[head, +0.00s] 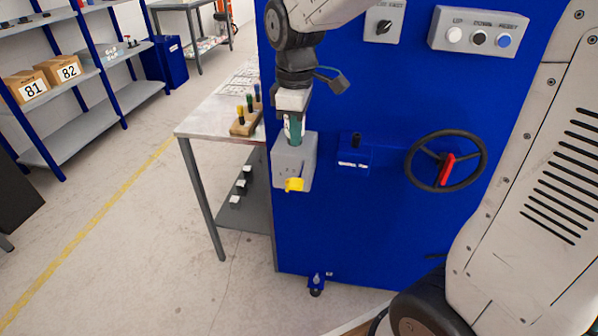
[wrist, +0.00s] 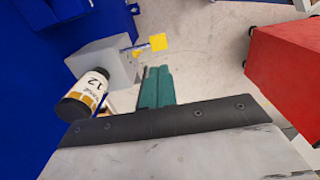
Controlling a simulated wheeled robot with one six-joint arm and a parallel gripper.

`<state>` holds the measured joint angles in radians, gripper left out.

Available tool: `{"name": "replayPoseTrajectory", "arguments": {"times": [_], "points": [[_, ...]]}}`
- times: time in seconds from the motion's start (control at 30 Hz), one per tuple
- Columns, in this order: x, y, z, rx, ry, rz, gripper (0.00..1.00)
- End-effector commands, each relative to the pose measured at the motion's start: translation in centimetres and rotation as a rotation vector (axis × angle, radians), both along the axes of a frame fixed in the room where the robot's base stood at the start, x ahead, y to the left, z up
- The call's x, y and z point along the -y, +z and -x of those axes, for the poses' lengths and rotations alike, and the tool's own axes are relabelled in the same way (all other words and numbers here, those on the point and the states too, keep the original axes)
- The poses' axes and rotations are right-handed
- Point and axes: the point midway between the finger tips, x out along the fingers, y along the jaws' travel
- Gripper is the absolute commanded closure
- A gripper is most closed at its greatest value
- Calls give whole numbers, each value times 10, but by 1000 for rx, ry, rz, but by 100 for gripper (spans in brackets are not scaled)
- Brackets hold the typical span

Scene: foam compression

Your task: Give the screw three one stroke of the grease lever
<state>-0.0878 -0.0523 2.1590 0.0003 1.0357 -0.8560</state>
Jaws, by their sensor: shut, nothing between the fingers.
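A grey box (head: 293,162) is fixed to the left part of the blue panel, with a yellow grip (head: 295,184) low on its front. In the wrist view the grey box (wrist: 104,62) shows beyond my fingers, with the yellow grip (wrist: 158,42) on a thin rod at its right. My gripper (head: 294,138) points down at the top of the box, above the yellow grip. Its teal fingers (wrist: 156,86) are together and empty, apart from the yellow grip. I cannot tell whether the fingertips touch the box. No readable mark identifies screw three.
A bottle marked 12 (wrist: 88,96) is close left of my fingers in the wrist view. A steel table (head: 205,118) stands at left. A red cabinet (wrist: 288,70) is at right.

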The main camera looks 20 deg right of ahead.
Motion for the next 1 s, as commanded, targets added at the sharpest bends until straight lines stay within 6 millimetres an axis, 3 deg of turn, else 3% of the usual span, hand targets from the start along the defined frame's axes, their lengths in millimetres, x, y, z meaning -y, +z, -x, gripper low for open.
{"name": "replayPoseTrajectory", "arguments": {"times": [0.3,0.5,0.7,1.0], "points": [[0,-70,1,-5,-1,0,100],[0,-100,0,-3,-1,0,100],[0,-112,0,0,-1,0,100],[0,-113,0,1,-1,1,100]]}}
